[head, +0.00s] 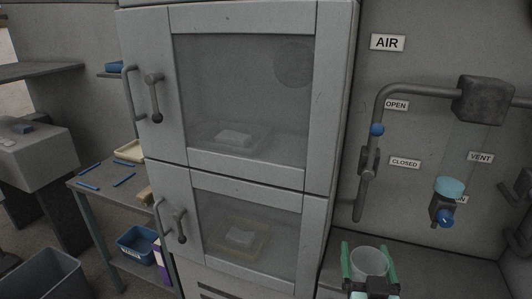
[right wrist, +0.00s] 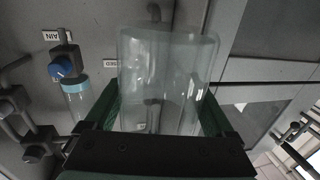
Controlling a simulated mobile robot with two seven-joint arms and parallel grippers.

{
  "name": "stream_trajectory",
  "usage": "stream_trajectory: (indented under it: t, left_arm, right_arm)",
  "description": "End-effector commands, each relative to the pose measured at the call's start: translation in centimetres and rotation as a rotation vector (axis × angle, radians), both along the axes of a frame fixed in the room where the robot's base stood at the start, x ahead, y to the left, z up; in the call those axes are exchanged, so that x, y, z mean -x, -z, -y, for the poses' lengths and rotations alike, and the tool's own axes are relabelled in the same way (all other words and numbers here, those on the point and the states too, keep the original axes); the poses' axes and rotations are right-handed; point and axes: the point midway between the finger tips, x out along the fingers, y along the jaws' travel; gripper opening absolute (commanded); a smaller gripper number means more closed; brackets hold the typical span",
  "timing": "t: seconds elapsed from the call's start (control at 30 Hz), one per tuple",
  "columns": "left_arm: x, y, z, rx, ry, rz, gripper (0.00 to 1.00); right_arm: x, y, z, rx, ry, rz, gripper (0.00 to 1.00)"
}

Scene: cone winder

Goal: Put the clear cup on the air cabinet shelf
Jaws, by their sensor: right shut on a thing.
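The clear cup (head: 369,262) is between the green fingers of my right gripper (head: 367,252), low in the head view. It looks upright there. In the right wrist view the cup (right wrist: 166,75) fills the space between the fingers, and my right gripper (right wrist: 158,108) is shut on it. A dark grey shelf (head: 450,262) lies below the AIR sign (head: 387,42), at the lower right. The cup shows in front of the shelf's left part; I cannot tell its height above it. My left gripper is not in view.
A grey cabinet (head: 335,90) with two closed glass doors stands left of the shelf. Above the shelf are a pipe with a lever (head: 366,180) and a blue-knobbed valve unit (head: 445,216). The shelf's middle looks clear.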

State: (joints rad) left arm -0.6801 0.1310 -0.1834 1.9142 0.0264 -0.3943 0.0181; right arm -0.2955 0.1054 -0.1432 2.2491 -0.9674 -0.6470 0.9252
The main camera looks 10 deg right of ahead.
Motion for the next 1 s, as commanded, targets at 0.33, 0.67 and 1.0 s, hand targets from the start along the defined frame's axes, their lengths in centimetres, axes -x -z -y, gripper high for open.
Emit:
stream_trajectory:
  t: [0.33, 0.67, 1.0]
  left_arm:
    - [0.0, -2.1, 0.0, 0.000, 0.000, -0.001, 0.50]
    - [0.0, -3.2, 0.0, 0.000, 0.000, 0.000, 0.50]
    - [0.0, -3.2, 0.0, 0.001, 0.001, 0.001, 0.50]
  right_arm:
    - [-2.1, -8.5, -3.6, -0.002, -0.141, 0.013, 0.33]
    - [-2.2, -14.1, -8.1, 0.000, -0.333, 0.005, 0.33]
    - [-0.3, -8.8, -7.3, -0.010, -0.291, -0.004, 0.33]
